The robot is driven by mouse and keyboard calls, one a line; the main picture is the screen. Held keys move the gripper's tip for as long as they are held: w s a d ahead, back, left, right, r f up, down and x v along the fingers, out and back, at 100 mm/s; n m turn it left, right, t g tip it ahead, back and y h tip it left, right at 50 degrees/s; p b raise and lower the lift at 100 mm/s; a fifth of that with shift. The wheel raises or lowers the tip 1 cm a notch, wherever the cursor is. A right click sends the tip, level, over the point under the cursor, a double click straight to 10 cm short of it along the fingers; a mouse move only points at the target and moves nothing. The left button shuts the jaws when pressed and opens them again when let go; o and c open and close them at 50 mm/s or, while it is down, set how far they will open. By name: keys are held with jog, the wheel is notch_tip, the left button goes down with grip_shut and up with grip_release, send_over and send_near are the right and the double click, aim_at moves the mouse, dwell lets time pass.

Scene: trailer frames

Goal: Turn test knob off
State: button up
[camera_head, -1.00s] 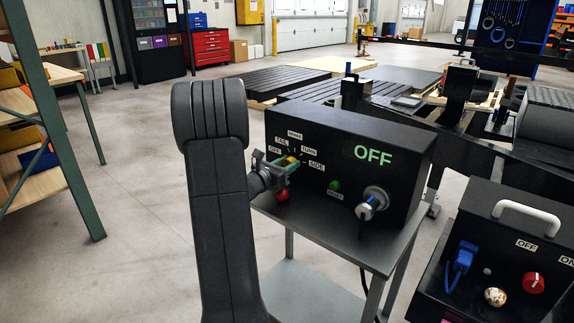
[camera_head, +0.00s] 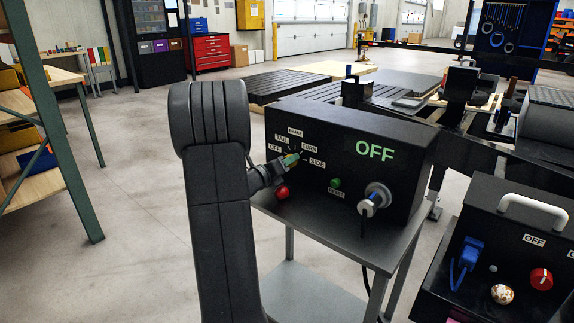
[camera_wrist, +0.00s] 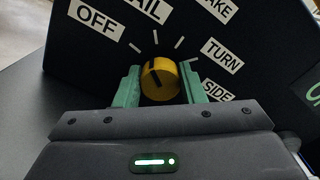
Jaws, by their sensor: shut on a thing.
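The test knob (camera_wrist: 160,78) is a yellow round knob with a dark line, on the sloping front of a black test box (camera_head: 400,165). In the wrist view its line leans up and slightly left, roughly between the OFF and TAIL labels; I cannot tell the exact mark. My gripper (camera_wrist: 160,88) has its green fingers on either side of the knob and is shut on it. In the head view my gripper (camera_head: 289,161) is at the box's left part and mostly hides the knob. The box shows a green OFF (camera_head: 375,150).
A red button (camera_head: 282,192), a green button (camera_head: 335,183) and a silver connector (camera_head: 374,199) are on the same box. The box stands on a metal cart (camera_head: 345,240). A second black control box (camera_head: 510,235) is at right.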

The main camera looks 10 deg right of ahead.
jog(key=n, duration=0.4)
jog(key=shift+w+n, duration=0.1)
jog(key=shift+n, duration=0.2)
dwell(0.4)
jog(key=o, duration=1)
jog(key=shift+a, duration=0.1)
jog(key=shift+p, duration=0.3)
jog(key=v, duration=1.3)
jog(key=shift+s+a+p, duration=0.25)
jog(key=shift+s+p, duration=0.05)
jog(key=shift+p, duration=0.05)
